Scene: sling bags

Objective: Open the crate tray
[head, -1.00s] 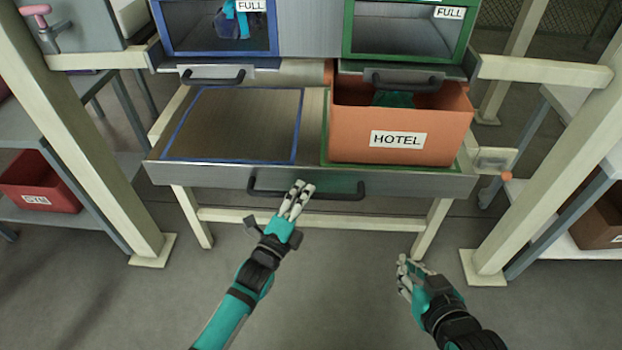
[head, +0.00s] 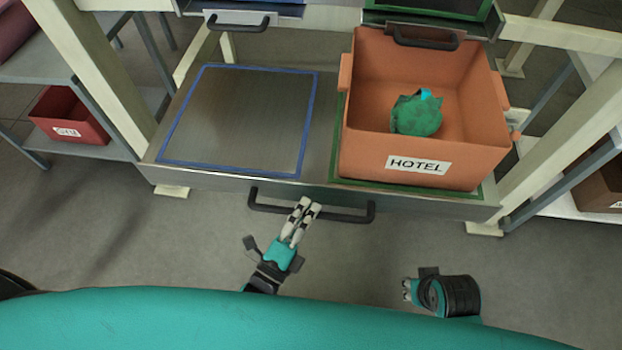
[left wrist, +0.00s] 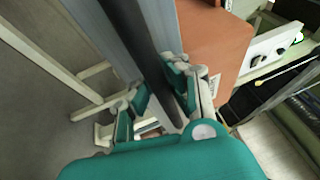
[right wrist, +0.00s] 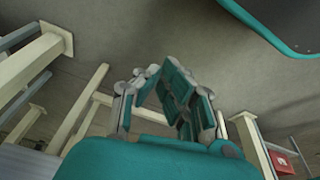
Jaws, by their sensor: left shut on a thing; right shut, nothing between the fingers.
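The crate tray (head: 222,180) is a grey metal drawer pulled out towards me, with a black bar handle (head: 345,217) along its front. My left gripper (head: 300,212) is at the handle, left of its middle. In the left wrist view the dark handle bar (left wrist: 146,45) runs between the fingers of the left gripper (left wrist: 165,105), which is shut on it. An orange crate (head: 350,150) labelled HOTEL stands on the right half of the tray, with a green bag (head: 416,115) inside. My right gripper (head: 408,290) is shut and empty, low in front; it also shows in the right wrist view (right wrist: 160,80).
The tray's left half is a bare area outlined in blue (head: 240,120). Cream posts (head: 85,75) stand on both sides. A red GYM bin (head: 68,115) sits on the left shelf, a brown bin (head: 600,180) on the right one. Open floor lies in front.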

